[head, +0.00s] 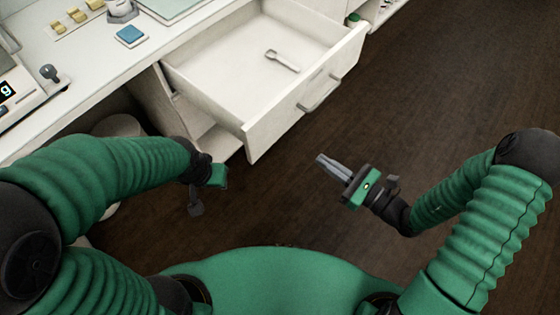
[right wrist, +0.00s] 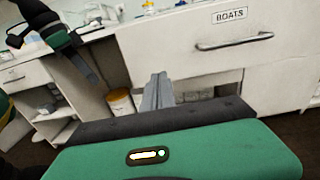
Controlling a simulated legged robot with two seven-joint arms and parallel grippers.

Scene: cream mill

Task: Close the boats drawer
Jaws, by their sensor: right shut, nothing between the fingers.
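The boats drawer (head: 306,102) stands pulled out from the white counter in the head view, with a small metal tool (head: 281,60) lying inside. Its front carries a bar handle (head: 319,94). In the right wrist view the drawer front (right wrist: 180,50) shows the label BOATS (right wrist: 230,15) and the handle (right wrist: 235,42). My right gripper (head: 320,159) is shut and empty, in front of and below the drawer front, apart from the handle. My left gripper (head: 218,177) is left of the drawer's near corner; its fingers are not clear.
The white counter (head: 75,90) holds a scale (head: 12,85), a blue pad (head: 131,36) and small yellow blocks (head: 77,15). A whitish round bin (head: 118,124) stands under it. In the right wrist view a jar (right wrist: 121,103) shows below the drawer. Dark floor to the right is clear.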

